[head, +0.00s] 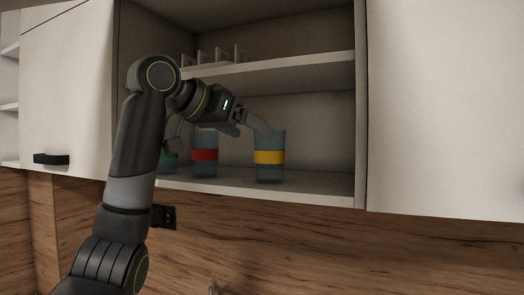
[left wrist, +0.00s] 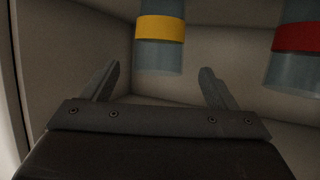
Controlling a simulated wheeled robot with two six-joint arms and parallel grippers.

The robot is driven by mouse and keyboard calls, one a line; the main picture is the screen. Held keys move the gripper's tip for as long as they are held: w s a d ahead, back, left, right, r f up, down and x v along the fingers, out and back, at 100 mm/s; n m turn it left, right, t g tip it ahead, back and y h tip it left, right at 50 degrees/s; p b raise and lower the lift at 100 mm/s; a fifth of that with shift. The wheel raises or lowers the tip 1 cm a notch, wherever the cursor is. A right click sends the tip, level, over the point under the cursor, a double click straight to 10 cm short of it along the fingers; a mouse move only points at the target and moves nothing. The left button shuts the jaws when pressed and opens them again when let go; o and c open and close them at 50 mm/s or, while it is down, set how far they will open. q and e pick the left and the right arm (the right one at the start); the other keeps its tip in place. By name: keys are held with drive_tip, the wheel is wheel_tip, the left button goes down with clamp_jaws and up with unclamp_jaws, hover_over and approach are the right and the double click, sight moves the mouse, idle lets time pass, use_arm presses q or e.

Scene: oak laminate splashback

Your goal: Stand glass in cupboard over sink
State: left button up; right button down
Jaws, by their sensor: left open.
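A clear bluish glass with a yellow band (head: 269,157) stands upright on the cupboard's lower shelf (head: 310,186). My left gripper (head: 252,128) is open and empty at this glass's rim, inside the open cupboard. In the left wrist view the yellow-banded glass (left wrist: 160,30) shows between and beyond the fingertips (left wrist: 160,68); I cannot tell whether they touch it. A red-banded glass (head: 204,155) stands to its left and also shows in the left wrist view (left wrist: 298,38). A green-banded glass (head: 168,156) is partly hidden behind my arm. My right gripper is not in view.
A middle shelf (head: 300,63) above the glasses holds a small pale rack (head: 218,56). A closed white door (head: 445,110) is at right, and a white door with a black handle (head: 51,159) is at left. A socket (head: 164,216) is on the wooden splashback (head: 320,250).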

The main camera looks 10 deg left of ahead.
use_arm(q)
drive_tip(key=b+v, duration=0.1)
drive_tip(key=v, duration=0.3)
drive_tip(key=shift+s+a+r, duration=0.15)
drive_tip(key=shift+s, duration=0.1)
